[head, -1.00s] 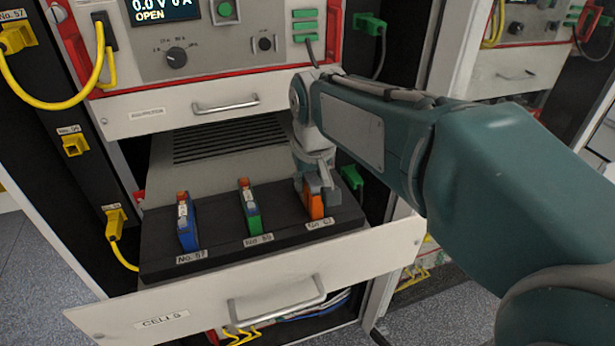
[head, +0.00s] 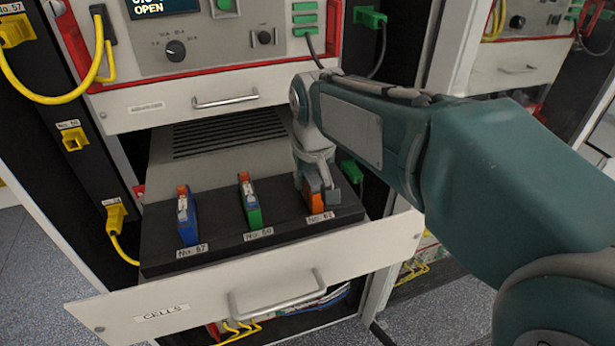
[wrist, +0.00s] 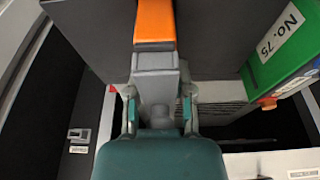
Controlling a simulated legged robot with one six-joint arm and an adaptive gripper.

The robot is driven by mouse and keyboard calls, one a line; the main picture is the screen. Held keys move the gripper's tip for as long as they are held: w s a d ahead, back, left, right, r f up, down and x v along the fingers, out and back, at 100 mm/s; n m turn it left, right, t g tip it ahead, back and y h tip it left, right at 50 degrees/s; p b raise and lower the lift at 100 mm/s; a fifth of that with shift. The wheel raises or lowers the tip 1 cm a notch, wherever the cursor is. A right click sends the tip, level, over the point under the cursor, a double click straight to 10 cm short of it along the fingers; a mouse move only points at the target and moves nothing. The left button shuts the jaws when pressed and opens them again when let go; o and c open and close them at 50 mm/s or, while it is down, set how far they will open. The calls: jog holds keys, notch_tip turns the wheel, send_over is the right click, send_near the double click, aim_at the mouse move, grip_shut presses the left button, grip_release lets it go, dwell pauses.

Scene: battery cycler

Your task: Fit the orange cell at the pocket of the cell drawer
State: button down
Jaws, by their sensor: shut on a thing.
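The orange cell (head: 313,201) is at the right-hand place of the black insert in the open cell drawer (head: 375,251), behind a small number label. My gripper (head: 320,187) is shut on its upper part, with a grey finger along its right side. The cell looks about upright, and its lower end is near the insert. The pocket is hidden under the cell, so I cannot tell how deep it sits. In the wrist view, the orange cell (wrist: 155,22) shows just beyond the grey fingers (wrist: 155,62).
A blue cell (head: 187,220) and a green cell (head: 250,205) stand in the insert to the left. The green cell (wrist: 285,65) also shows in the wrist view. The cycler's upper drawer (head: 190,108) is above, close to my arm.

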jog(key=shift+c, duration=2)
grip_release()
